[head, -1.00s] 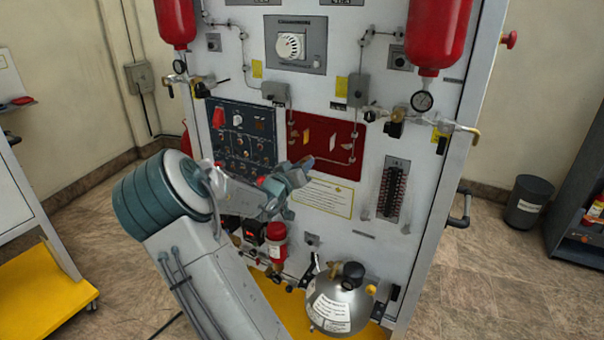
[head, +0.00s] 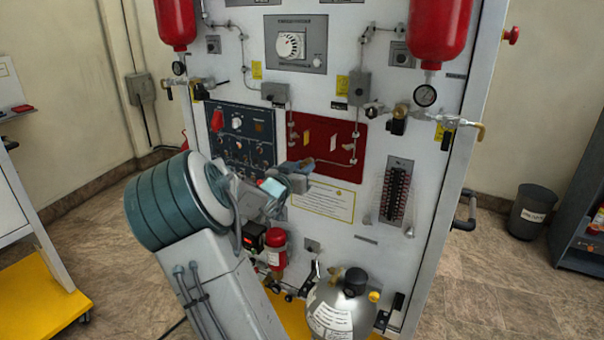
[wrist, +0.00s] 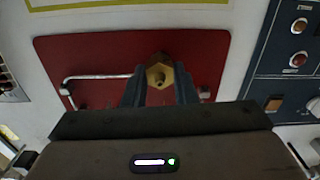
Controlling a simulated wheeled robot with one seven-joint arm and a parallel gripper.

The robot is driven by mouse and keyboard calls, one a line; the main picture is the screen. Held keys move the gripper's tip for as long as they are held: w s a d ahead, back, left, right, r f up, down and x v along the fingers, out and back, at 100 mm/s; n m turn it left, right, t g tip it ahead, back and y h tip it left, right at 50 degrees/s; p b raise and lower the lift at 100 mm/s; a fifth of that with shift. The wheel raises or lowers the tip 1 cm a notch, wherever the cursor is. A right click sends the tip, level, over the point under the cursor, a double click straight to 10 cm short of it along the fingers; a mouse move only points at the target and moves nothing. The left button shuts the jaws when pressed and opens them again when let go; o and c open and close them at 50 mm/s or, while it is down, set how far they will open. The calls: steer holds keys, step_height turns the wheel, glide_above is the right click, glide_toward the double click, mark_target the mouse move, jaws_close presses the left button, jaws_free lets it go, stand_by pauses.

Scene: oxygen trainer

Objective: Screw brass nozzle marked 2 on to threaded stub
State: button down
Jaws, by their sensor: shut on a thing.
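My gripper (wrist: 161,92) is shut on a brass hex nozzle (wrist: 159,76), which shows between the two dark fingers in the wrist view. A brownish part behind the hex is partly hidden, and I cannot tell what it belongs to. No number on the nozzle can be read. In the head view my gripper (head: 300,166) is in front of the lower part of the red panel (head: 322,160); the nozzle cannot be made out there. I cannot clearly pick out the threaded stub in either view.
The grey trainer board (head: 350,230) fills the middle. Red cylinders (head: 437,30) with gauges and valves hang above. A steel bottle (head: 342,300) and a small red cylinder (head: 275,250) stand low in front. Thin pipes run across the red panel.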

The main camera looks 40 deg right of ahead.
steer(key=m+b, duration=0.1)
steer(key=b, duration=0.1)
steer(key=shift+f+m+b, duration=0.3)
steer(key=shift+f+m, duration=0.05)
steer(key=shift+m, duration=0.05)
steer(key=shift+r+m+b, duration=0.1)
steer(key=shift+m+b, duration=0.5)
steer(key=shift+r, duration=0.15)
steer(key=shift+m, duration=0.3)
steer(key=shift+m+b, duration=0.4)
steer(key=shift+b, duration=0.25)
steer(key=c, duration=1.2)
jaws_free()
steer(key=shift+o, duration=0.2)
